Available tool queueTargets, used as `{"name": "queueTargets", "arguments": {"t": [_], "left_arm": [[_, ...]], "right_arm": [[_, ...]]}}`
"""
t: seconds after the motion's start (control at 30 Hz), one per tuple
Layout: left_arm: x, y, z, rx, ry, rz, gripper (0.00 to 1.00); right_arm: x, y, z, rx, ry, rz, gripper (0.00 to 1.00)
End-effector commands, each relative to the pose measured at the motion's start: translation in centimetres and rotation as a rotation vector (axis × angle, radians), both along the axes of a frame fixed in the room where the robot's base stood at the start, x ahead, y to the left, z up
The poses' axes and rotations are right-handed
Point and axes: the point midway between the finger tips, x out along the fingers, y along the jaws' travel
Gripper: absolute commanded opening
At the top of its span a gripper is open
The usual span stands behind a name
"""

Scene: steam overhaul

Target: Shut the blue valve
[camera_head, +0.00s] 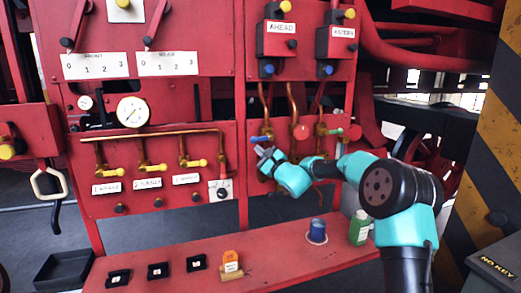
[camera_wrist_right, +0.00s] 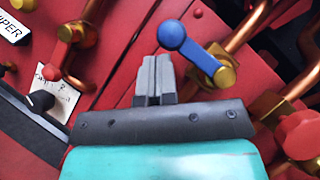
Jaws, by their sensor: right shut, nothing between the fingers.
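The blue valve (camera_head: 260,138) is a blue lever with a round knob end, on a copper pipe on the red panel right of centre. In the right wrist view the blue lever (camera_wrist_right: 195,50) runs from its knob at upper left to a brass hub at lower right. My right gripper (camera_head: 264,153) is just below the lever in the head view. In the wrist view its shut, empty fingers (camera_wrist_right: 155,62) point up toward the knob, close below it. I cannot tell whether they touch it. My left gripper is not in view.
A red knob valve (camera_head: 301,132) and a green-handled valve (camera_head: 334,131) sit right of the blue one. Yellow levers (camera_head: 151,168) line the panel at left. A blue cup (camera_head: 317,231), a green bottle (camera_head: 360,228) and an orange-topped item (camera_head: 231,262) stand on the red shelf below.

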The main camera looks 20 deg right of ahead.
Motion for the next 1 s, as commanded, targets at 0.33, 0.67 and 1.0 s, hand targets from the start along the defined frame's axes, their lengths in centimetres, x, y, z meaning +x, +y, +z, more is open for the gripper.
{"name": "queueTargets", "arguments": {"t": [0.33, 0.67, 1.0], "left_arm": [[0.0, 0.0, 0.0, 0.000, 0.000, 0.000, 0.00], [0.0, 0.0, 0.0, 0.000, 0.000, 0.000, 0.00], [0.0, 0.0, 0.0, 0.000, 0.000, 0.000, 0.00]], "right_arm": [[-2.9, -2.3, -3.5, 0.002, 0.002, 0.003, 0.00], [-7.7, -4.1, -6.1, 0.002, 0.001, 0.002, 0.00], [-8.9, -4.4, -6.7, 0.001, -0.002, 0.003, 0.00]]}}
